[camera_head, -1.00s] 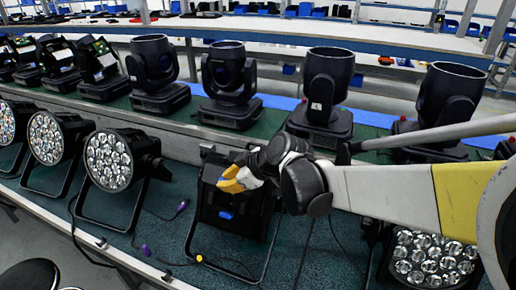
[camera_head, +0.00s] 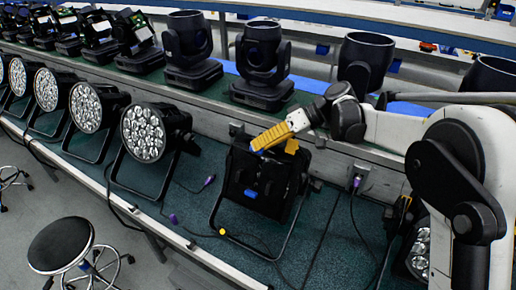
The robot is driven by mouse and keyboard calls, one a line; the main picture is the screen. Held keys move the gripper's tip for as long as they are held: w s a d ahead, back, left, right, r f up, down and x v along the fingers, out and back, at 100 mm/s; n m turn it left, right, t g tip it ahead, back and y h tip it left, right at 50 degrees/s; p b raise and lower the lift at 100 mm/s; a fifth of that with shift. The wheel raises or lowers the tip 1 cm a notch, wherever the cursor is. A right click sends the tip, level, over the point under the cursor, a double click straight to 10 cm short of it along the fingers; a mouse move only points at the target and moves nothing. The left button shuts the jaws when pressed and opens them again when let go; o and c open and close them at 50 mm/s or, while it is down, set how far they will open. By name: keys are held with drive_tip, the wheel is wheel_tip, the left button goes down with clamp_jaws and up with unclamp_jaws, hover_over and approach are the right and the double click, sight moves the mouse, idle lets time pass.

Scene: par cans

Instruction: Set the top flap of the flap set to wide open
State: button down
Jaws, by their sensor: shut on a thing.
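The flap set is on a black square light (camera_head: 262,198) that stands on the teal bench in the middle of the view. Its dark panels are hard to tell apart, and a blue label shows low on its front. My gripper (camera_head: 258,145) comes in from the right with yellow fingers. The fingers are closed at the upper edge of the light, where the top flap (camera_head: 240,156) is. They hide part of that edge, and the flap's exact angle cannot be told.
Round LED par cans (camera_head: 144,132) stand in a row to the left. Moving-head lights (camera_head: 262,65) stand on the raised shelf behind. Cables with purple plugs (camera_head: 209,181) lie on the bench. A black stool (camera_head: 60,245) stands on the floor at lower left.

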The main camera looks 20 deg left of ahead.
drive_tip(key=shift+w+r+m+g, duration=0.15)
drive_tip(key=shift+w+m+g, duration=0.25)
drive_tip(key=shift+g, duration=0.2)
drive_tip(key=c, duration=1.4)
unclamp_jaws()
